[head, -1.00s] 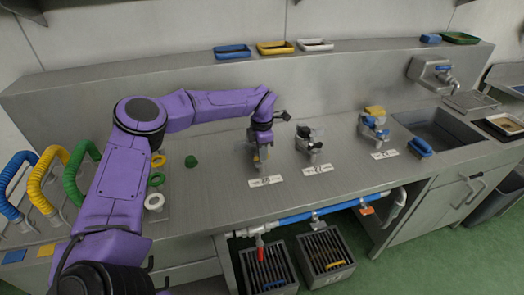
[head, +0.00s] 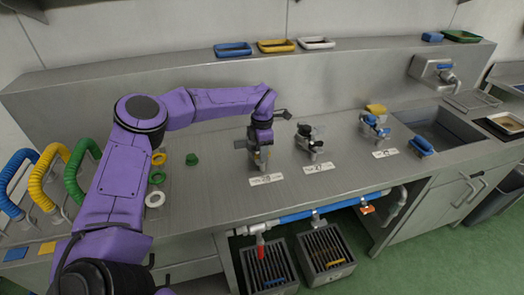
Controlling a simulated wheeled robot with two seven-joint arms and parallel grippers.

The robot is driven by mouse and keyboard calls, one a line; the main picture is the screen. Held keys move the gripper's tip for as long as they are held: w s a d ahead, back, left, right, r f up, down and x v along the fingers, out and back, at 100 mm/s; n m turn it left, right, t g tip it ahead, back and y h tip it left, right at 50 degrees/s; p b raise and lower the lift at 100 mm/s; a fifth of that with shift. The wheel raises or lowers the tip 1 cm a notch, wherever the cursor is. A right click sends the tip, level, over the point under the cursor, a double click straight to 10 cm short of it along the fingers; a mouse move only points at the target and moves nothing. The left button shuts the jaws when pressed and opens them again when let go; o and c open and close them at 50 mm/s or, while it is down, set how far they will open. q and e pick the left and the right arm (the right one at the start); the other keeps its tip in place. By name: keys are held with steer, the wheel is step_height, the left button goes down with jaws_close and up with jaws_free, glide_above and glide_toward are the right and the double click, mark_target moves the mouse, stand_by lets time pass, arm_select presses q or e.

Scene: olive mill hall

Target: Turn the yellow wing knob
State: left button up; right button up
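Three small metal valve fixtures stand in a row on the steel counter, each behind a white label. My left gripper (head: 261,142) points down over the top of the left valve fixture (head: 258,163) and hides most of its knob. A little yellow shows between gripper and fixture, which may be the yellow wing knob; I cannot tell whether the fingers are closed on it. The middle fixture (head: 315,150) has a black knob, and the right fixture (head: 375,128) has a blue one. My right gripper is not in view.
Yellow, blue and green hoses (head: 52,175) arch at the left. A sink (head: 445,132) with a blue brush (head: 421,146) is at the right. Trays (head: 276,46) sit on the back ledge.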

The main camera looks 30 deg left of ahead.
arm_select(q)
step_height(320, 180, up, 10)
steer(key=b, duration=0.2)
steer(key=shift+r, duration=0.15)
steer(key=shift+a, duration=0.1)
